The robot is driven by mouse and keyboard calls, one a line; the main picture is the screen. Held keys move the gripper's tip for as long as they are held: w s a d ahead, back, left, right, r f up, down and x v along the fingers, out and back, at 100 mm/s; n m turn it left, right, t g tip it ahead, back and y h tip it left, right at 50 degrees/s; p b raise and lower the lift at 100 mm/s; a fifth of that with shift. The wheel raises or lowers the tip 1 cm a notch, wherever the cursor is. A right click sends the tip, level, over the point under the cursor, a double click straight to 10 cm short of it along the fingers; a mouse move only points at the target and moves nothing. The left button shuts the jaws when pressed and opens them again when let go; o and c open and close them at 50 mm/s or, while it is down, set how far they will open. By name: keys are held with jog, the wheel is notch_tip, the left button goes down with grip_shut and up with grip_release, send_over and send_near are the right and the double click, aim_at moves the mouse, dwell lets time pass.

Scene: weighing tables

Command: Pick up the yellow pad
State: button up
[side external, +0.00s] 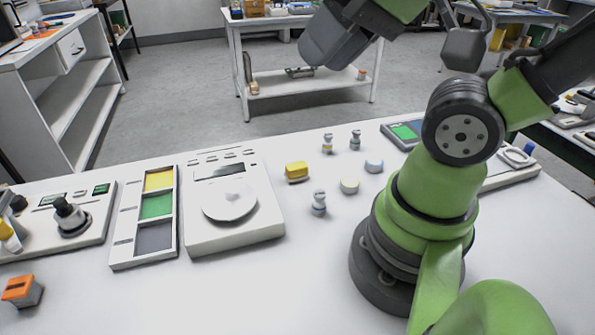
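A small yellow block-shaped pad (296,171) lies on the white table, just right of the white scale (232,205). It stands apart from the things around it. Dark grey parts at the end of my arm (337,38) show high up at the top of the picture, well above the table and beyond the pad. I cannot make out fingertips there, so whether my gripper is open or shut does not show. Nothing is seen held.
Right of the pad are small grey weights (319,203), a pale yellow-green disc (349,186) and a blue disc (374,166). A tray with yellow, green and grey compartments (116,256) stands left of the scale. An orange-topped block (22,291) sits front left. The front middle table is clear.

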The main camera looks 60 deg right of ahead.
jog(key=o, duration=1)
jog(key=shift+c, duration=0.2)
jog(key=m+g+h, duration=0.2)
jog(key=m+g, duration=0.2)
jog(key=g, duration=0.3)
send_over(297, 165)
jog(key=f, duration=2.4)
jog(key=shift+w+f, duration=0.25)
jog(key=shift+w, duration=0.1)
jog(key=shift+s+f, duration=0.15)
jog(key=shift+f, duration=1.4)
jog(key=shift+s+f, duration=0.15)
jog(key=shift+f, duration=1.4)
